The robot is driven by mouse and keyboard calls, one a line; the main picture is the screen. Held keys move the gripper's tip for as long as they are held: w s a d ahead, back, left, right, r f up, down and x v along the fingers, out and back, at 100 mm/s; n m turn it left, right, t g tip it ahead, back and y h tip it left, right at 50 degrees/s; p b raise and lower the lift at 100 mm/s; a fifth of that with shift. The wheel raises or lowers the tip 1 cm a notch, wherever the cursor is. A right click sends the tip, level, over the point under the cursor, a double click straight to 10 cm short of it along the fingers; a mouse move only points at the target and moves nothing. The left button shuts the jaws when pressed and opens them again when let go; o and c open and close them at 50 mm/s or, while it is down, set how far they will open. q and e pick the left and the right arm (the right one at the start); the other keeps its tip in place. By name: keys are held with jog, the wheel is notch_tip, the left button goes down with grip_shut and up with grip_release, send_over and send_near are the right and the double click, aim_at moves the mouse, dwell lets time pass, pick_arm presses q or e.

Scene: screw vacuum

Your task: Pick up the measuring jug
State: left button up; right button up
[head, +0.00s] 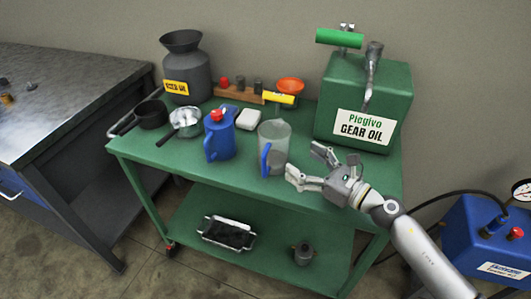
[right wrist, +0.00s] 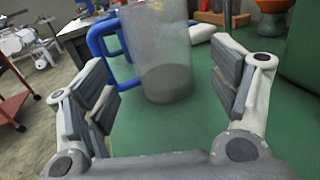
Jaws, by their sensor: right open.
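The measuring jug (head: 274,140) is a clear, greyish cup with a blue handle. It stands upright on the green cart top, towards the front. My right gripper (head: 309,166) is open and empty, just to the right of the jug. In the right wrist view the jug (right wrist: 163,55) stands ahead between the open fingers of the gripper (right wrist: 170,95), apart from both. Its blue handle is on the left side there, and its rim is cut off by the top edge. My left gripper is not in view.
A blue can (head: 219,140) stands left of the jug. A large green gear oil tank (head: 335,90) stands behind my right gripper. The cart's front right is clear.

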aim_at(286, 151)
jog(key=x, duration=0.4)
jog(key=shift+r, duration=0.15)
jog(key=shift+w+a, duration=0.3)
jog(key=shift+a, duration=0.1)
jog(key=x, duration=0.4)
jog(key=shift+w+a+f, duration=0.2)
jog(key=shift+w+a, duration=0.05)
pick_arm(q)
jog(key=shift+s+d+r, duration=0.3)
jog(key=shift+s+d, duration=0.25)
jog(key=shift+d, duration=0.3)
pick_arm(e)
jog(key=shift+s, duration=0.1)
jog(key=shift+c, duration=0.2)
jog(key=c, duration=0.7)
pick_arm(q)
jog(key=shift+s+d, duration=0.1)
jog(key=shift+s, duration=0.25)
pick_arm(e)
jog(key=shift+r, duration=0.1)
jog(key=shift+c, duration=0.9)
jog(key=shift+r, duration=0.1)
